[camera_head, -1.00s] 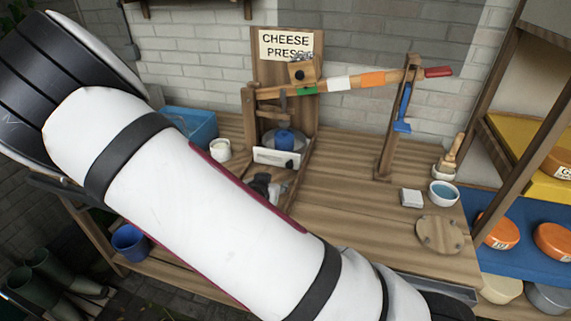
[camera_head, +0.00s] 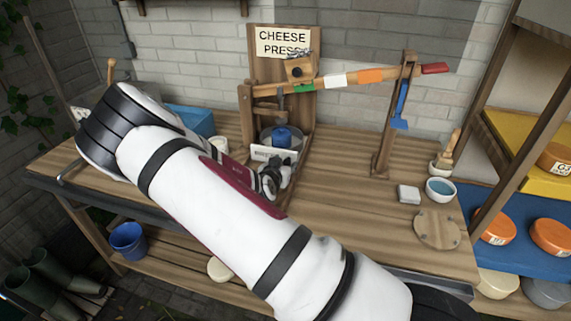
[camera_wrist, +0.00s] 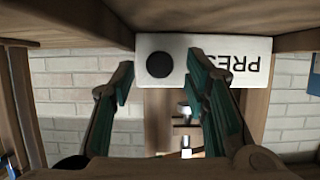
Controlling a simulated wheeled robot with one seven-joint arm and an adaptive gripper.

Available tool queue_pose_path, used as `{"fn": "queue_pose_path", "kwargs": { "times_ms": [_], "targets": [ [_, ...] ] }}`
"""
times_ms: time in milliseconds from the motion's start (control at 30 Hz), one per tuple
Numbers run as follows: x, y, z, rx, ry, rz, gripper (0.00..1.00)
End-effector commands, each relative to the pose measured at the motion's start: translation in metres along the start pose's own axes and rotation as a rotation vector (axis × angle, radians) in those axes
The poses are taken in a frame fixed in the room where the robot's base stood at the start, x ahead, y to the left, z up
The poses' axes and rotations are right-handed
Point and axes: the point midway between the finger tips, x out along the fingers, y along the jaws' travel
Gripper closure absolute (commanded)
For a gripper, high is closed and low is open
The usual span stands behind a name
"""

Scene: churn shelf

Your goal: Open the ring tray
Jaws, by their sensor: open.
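In the wrist view the panel (camera_wrist: 205,48) carries a round black knob (camera_wrist: 158,64) and upside-down lettering of which "PRES" is readable. My gripper (camera_head: 273,176) is in front of the panel and covers part of it in the head view. In the wrist view my gripper (camera_wrist: 160,77) is open, its teal fingers on either side of the knob. I cannot tell whether they touch it. The tray's inside is hidden.
The cheese press (camera_head: 250,110) has wooden posts around the tray and a long lever overhead. The table right of my gripper is mostly clear, with a bowl (camera_head: 440,189) and round board (camera_head: 437,229).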

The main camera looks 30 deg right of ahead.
Motion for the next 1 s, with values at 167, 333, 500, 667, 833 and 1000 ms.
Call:
{"fn": "queue_pose_path", "kwargs": {
  "times_ms": [167, 333, 500, 667, 833, 1000],
  "targets": [
    [0.014, 0.000, 0.000, 0.000, 0.001, 0.000, 0.58],
    [0.017, 0.000, 0.000, 0.000, 0.000, -0.001, 0.58],
    [0.016, 0.000, 0.000, 0.000, 0.000, -0.001, 0.60],
    [0.016, 0.000, 0.000, 0.000, 0.000, -0.001, 0.96],
    [0.016, 0.000, 0.000, 0.001, 0.000, -0.001, 1.00],
    [0.011, 0.000, 0.002, 0.000, -0.001, -0.001, 1.00]
  ]
}}
